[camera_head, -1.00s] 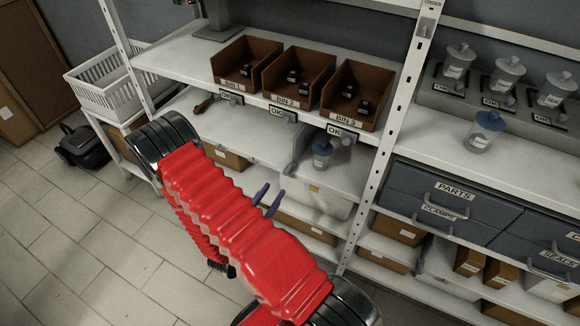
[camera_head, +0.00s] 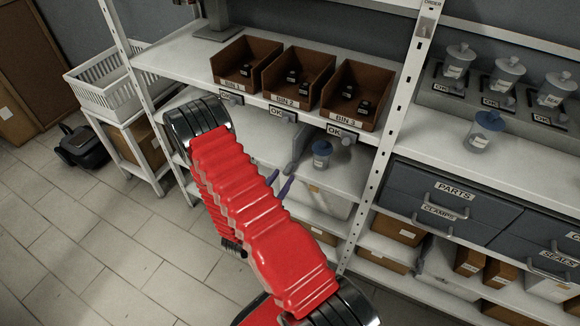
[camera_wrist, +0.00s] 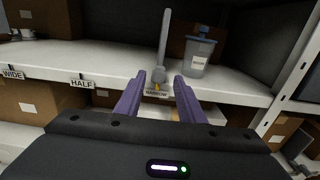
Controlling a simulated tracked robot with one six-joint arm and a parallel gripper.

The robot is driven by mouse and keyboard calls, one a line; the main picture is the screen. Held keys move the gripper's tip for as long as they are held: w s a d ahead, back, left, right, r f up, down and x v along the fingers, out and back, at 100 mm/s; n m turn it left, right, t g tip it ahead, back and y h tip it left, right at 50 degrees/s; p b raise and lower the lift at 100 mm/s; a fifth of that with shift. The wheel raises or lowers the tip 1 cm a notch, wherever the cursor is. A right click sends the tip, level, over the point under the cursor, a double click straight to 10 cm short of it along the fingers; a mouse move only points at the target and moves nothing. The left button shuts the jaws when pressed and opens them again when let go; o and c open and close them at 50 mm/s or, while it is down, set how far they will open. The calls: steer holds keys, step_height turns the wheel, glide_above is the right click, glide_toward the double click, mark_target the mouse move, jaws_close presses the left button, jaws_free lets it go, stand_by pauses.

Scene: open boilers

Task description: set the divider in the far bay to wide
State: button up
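The divider (camera_wrist: 163,45) is a thin grey upright panel on the shelf, with a rounded knob at its front and a small orange pointer. It stands at the NARROW label (camera_wrist: 157,93). The HALF label (camera_wrist: 82,83) and the WIDE label (camera_wrist: 13,74) are to its left on the shelf edge. In the head view the divider (camera_head: 298,152) shows near the blue-lidded jar. My gripper (camera_wrist: 158,80) is open, its purple fingers to either side of the knob in the picture. I cannot tell whether they touch it. In the head view my gripper (camera_head: 280,184) is partly hidden by my arm.
A jar with a blue lid (camera_wrist: 198,50) stands close right of the divider. A shelf post (camera_wrist: 292,75) is further right. The shelf board (camera_wrist: 95,60) left of the divider is clear up to a brown box (camera_wrist: 45,18). Bins (camera_head: 350,95) sit on the shelf above.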

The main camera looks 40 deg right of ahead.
mark_target(288, 170)
steer(key=shift+x, duration=3.65)
steer(key=shift+c, duration=0.3)
jaws_close()
